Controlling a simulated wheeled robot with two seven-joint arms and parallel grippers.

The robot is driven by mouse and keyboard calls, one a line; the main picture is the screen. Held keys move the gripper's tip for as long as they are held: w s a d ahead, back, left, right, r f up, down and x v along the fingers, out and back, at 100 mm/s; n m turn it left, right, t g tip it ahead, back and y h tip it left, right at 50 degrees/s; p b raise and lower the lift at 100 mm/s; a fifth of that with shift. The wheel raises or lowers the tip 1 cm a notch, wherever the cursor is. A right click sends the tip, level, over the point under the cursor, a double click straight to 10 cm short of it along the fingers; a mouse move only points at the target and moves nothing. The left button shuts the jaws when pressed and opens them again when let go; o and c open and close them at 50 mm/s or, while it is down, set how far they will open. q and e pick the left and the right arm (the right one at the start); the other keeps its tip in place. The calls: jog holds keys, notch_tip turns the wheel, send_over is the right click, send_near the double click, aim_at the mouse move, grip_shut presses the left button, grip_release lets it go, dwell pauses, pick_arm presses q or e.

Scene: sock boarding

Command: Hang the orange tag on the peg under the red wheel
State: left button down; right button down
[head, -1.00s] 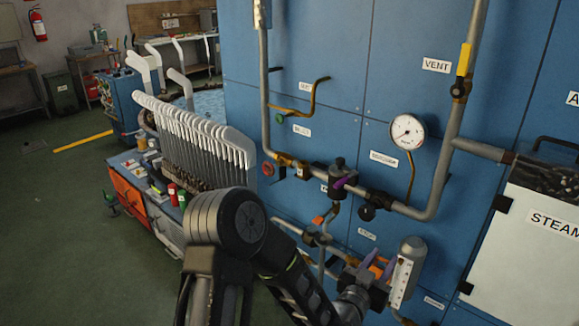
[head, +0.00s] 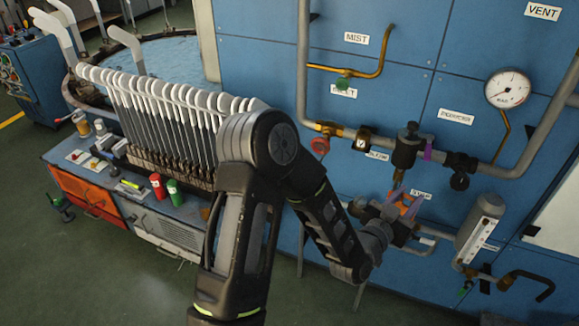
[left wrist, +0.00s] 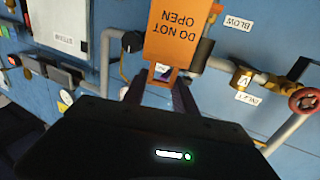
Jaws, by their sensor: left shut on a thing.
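The red wheel (head: 320,145) is on the pipework in the middle of the head view; it also shows at the right of the left wrist view (left wrist: 304,100). My left gripper (head: 406,199) is lower and to the right of it, in front of the blue panel. In the left wrist view its two dark fingers (left wrist: 160,88) are shut on the orange tag (left wrist: 178,30), gripped at its narrow slotted end. The tag reads "DO NOT OPEN", upside down in that view. In the head view only a bit of orange (head: 411,206) shows between the fingers. I cannot make out the peg. My right gripper is out of view.
A black valve (head: 406,147) and grey pipe are just above my left gripper. A rack of white sock boards (head: 165,115) is at left. A dial gauge (head: 508,88) is upper right.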

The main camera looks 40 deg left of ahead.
pick_arm(q)
jog(key=shift+s+a, duration=0.15)
jog(key=shift+a, duration=0.15)
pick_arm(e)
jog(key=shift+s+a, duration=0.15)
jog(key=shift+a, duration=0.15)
